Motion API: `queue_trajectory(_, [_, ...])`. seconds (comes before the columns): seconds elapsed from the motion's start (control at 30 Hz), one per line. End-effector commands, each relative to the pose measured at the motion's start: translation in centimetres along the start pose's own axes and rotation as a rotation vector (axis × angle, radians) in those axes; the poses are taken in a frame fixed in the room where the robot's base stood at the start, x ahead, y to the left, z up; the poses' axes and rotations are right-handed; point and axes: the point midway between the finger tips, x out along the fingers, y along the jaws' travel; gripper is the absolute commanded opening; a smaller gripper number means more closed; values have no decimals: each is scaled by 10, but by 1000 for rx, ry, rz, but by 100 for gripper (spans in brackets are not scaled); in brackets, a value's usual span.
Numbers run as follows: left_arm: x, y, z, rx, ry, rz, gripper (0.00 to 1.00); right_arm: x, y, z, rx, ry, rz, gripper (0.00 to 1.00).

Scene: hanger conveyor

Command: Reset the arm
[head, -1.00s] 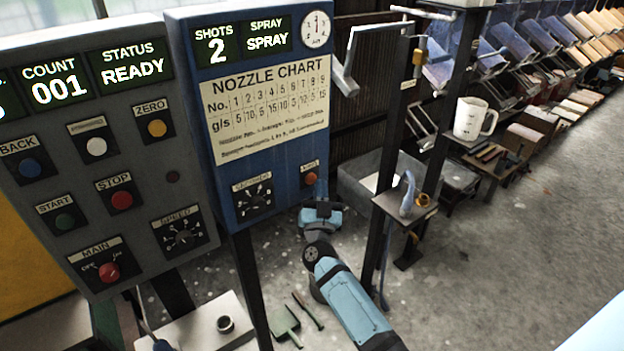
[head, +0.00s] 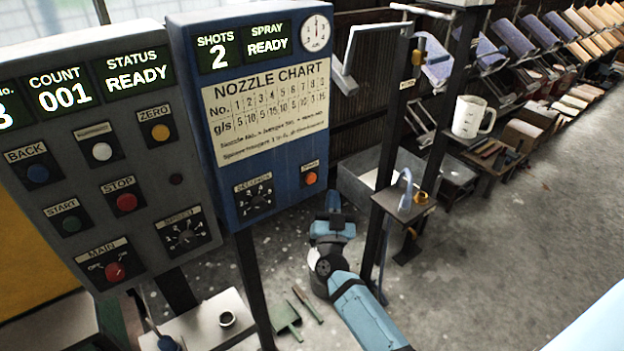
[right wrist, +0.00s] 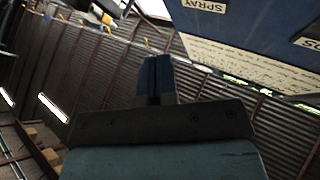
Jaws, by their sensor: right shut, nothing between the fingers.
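My right arm comes in from the bottom of the head view. Its gripper (head: 333,202) points up and away, below and just right of the blue nozzle-chart panel (head: 268,110). In the right wrist view its two blue fingers (right wrist: 155,80) are closed together with nothing between them. The panel reads SHOTS 2 and SPRAY READY. The grey control panel (head: 80,190) at left reads COUNT 001 and STATUS READY. My left gripper is not seen.
A black post stand with a small shelf (head: 425,208) holding a blue-handled tool is right of my right gripper. A white jug (head: 470,117) stands on a bench behind it. Racks of tilted panels (head: 512,38) line the back. The floor (head: 520,260) at right is clear.

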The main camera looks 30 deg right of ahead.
Motion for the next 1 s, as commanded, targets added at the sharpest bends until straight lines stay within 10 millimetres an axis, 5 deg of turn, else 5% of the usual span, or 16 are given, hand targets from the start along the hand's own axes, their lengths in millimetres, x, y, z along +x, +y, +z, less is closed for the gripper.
queue_trajectory(0.4, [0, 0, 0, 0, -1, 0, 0, -2, -1, 0, -1, -5, -10, 0])
queue_trajectory(0.53, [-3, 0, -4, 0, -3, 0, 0, -28, -12, 4, -7, -77, -142, 0])
queue_trajectory(0.63, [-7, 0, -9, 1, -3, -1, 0, -80, -29, 11, -18, -229, -347, 0])
queue_trajectory(0.73, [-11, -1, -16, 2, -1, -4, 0, -152, -40, 19, -44, -452, -548, 0])
queue_trajectory(0.9, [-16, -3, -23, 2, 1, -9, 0, -264, -29, 21, -120, -821, -729, 0])
queue_trajectory(1.0, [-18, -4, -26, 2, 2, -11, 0, -309, -16, 17, -167, -978, -761, 0])
